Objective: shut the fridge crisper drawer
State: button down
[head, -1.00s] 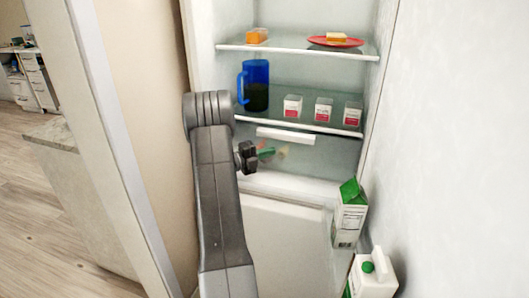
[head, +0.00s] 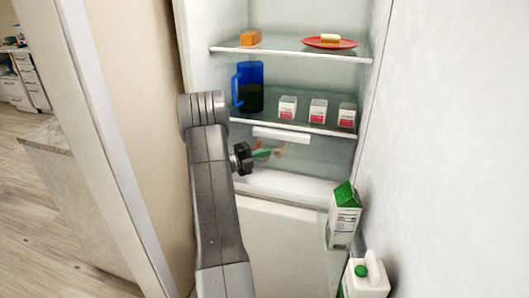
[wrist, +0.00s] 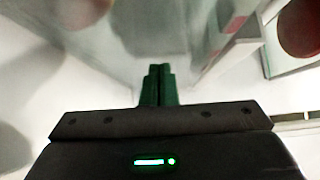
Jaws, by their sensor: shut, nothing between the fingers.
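The crisper drawer is a clear bin under the fridge's middle shelf, with a white handle strip (head: 281,135) along its front. Blurred reddish produce (head: 281,151) shows through it. How far the drawer stands out is hard to tell. My gripper (head: 264,154) is in front of the drawer, a little below the handle's left part. Its green fingers are shut together and empty, as the wrist view (wrist: 158,84) shows. Whether the fingertips touch the drawer front cannot be told.
The shelf above holds a blue pitcher (head: 249,87) and small cartons (head: 318,110). A higher shelf holds a red plate (head: 330,43) and an orange block (head: 250,38). A green-topped carton (head: 344,218) and white jug (head: 367,277) stand at lower right.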

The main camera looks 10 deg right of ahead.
jog(key=s+v, duration=0.1)
jog(key=v, duration=1.1)
jog(key=shift+s+d, duration=0.3)
jog(key=shift+s, duration=0.05)
jog(key=shift+d, duration=0.1)
jog(key=x, duration=0.4)
jog(key=w+x, duration=0.1)
jog(key=x, duration=0.3)
jog(key=w+x, duration=0.1)
jog(key=x, duration=0.3)
jog(key=shift+a+f+b, duration=0.2)
jog(key=shift+a+b, duration=0.15)
jog(key=shift+b, duration=0.05)
jog(key=shift+w+d+r, duration=0.1)
jog(key=shift+w+d, duration=0.1)
jog(key=shift+w, duration=0.1)
jog(key=shift+r, duration=0.1)
